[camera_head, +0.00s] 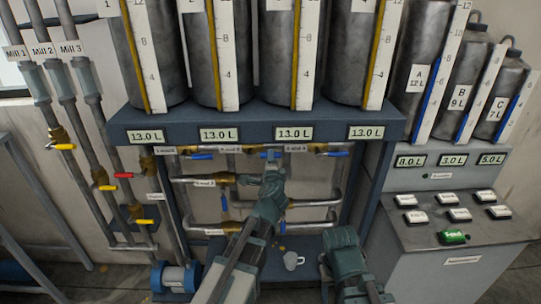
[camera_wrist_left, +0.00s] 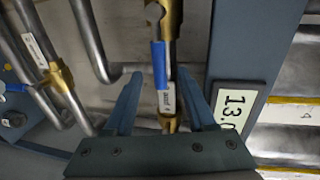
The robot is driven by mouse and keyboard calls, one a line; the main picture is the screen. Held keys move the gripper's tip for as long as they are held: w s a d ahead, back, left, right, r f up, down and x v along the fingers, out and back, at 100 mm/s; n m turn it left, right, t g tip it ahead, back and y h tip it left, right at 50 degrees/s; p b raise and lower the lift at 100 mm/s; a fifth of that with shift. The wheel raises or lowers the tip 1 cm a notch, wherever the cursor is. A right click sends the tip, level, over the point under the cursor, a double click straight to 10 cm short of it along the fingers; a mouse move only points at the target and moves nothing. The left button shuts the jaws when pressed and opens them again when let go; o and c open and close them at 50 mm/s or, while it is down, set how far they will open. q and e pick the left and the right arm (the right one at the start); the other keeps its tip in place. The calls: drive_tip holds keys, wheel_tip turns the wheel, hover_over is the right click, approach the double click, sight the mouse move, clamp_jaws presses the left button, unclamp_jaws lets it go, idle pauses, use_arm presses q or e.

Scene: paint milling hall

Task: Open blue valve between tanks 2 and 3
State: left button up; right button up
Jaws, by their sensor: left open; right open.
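Several blue-handled valves sit on the pipes under the tanks in the head view. In the left wrist view a blue valve handle (camera_wrist_left: 159,66) lies along its pipe, with brass fittings and a small white tag whose text I cannot read. My left gripper (camera_wrist_left: 160,95) is open, with one finger on each side of this handle and visible gaps. In the head view my left gripper (camera_head: 270,157) reaches up to the top pipe, between the second and third tank displays, and covers most of that valve. My right gripper (camera_head: 341,237) is open and low, away from the valves.
Other blue handles are to the left (camera_head: 202,156) and right (camera_head: 335,154) on the top row. The tank shelf (camera_head: 255,120) overhangs the pipes. A button console (camera_head: 455,225) stands at the right, mill pipes (camera_head: 85,110) at the left.

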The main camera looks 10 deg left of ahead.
use_arm(q)
drive_tip(key=p+v, duration=0.1)
drive_tip(key=v, duration=0.7)
drive_tip(key=s+d+f+n+g, duration=0.3)
drive_tip(key=s+f+n+g, duration=0.55)
drive_tip(key=f, duration=0.45)
drive_tip(key=s+d+f+n+g+h, duration=0.1)
drive_tip(key=s+d+f+g, duration=0.1)
drive_tip(key=s, duration=0.5)
drive_tip(key=s+d+f+n+g+h, duration=0.1)
drive_tip(key=s+d+f+g+h, duration=0.1)
drive_tip(key=s+d+g, duration=0.3)
drive_tip(key=s+d+f+b, duration=0.1)
drive_tip(key=s, duration=0.2)
drive_tip(key=shift+d+f, duration=0.15)
drive_tip(key=shift+f, duration=0.15)
